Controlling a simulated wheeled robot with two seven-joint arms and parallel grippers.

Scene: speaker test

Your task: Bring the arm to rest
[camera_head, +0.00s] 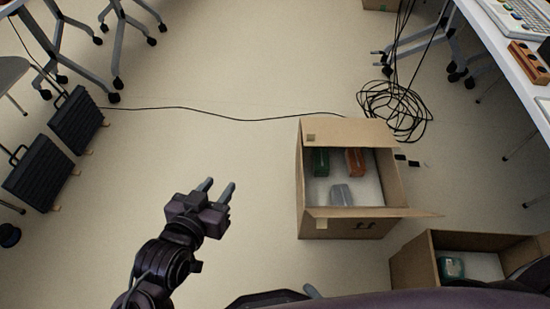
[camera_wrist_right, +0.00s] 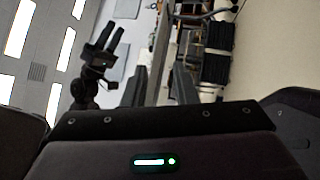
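My left arm comes in from the lower left of the head view. Its gripper (camera_head: 218,186) is over bare floor, left of the open carton, with its two fingers apart and nothing between them. It also shows at the upper left of the right wrist view (camera_wrist_right: 114,29). My right gripper (camera_wrist_right: 159,82) shows in the right wrist view as two dark fingers with a gap and nothing held between them. In the head view most of my right arm is out of the picture or hidden at the bottom edge.
An open carton (camera_head: 311,222) holds a green, an orange and a grey item. A second carton (camera_head: 408,262) with a green-and-white item stands at the lower right, near my right arm. Black cable (camera_head: 395,104) lies coiled behind. Two black cases (camera_head: 76,120) (camera_head: 38,172) stand left. A white desk (camera_head: 500,38) is at upper right.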

